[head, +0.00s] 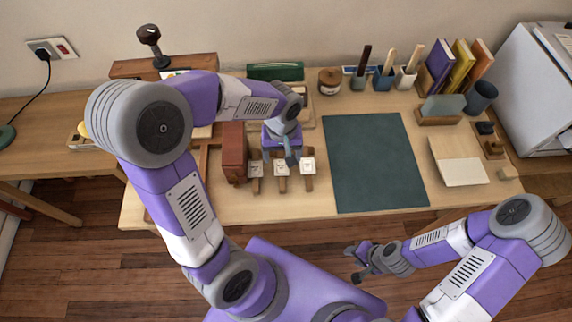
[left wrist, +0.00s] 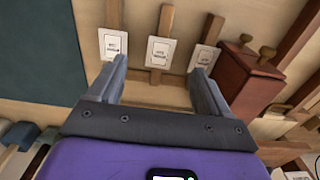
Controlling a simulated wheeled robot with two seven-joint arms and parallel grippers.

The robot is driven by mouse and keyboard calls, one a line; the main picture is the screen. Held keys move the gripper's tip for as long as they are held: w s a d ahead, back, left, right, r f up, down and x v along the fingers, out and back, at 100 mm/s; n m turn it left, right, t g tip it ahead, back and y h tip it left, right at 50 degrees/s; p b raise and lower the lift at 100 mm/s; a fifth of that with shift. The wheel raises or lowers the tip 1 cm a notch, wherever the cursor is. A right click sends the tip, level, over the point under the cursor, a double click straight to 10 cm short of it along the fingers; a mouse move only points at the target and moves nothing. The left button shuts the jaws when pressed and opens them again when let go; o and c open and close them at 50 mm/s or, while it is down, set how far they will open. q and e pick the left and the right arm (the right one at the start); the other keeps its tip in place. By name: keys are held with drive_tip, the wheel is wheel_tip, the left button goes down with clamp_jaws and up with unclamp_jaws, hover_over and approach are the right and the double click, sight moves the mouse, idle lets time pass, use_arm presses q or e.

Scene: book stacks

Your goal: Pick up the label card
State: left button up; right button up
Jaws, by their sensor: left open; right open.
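My left gripper (left wrist: 156,76) is open and empty, above the cards. My right gripper (head: 356,264) is open and empty, off the table's front edge.
A red-brown wooden box (head: 234,152) stands just left of the cards. A dark green mat (head: 375,160) lies to the right, flat and clear.

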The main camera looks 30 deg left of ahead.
sight(281, 172)
use_arm(q)
drive_tip(key=shift+f, duration=0.5)
drive_tip(key=shift+f+b, duration=0.5)
drive_tip(key=shift+f, duration=0.3)
drive_tip(key=f+b, duration=0.1)
drive_tip(key=f, duration=0.1)
drive_tip(key=f+b, duration=0.1)
drive_tip(key=f, duration=0.2)
drive_tip(key=shift+a+f, duration=0.2)
drive_tip(key=shift+f, duration=0.1)
drive_tip(key=shift+r, duration=0.1)
drive_tip(key=shift+f+b, duration=0.25)
drive_tip(key=shift+b, duration=0.2)
drive_tip(key=shift+c, duration=0.4)
drive_tip(key=c, duration=1)
drive_tip(key=shift+r, duration=0.15)
drive_tip(key=shift+c, duration=0.2)
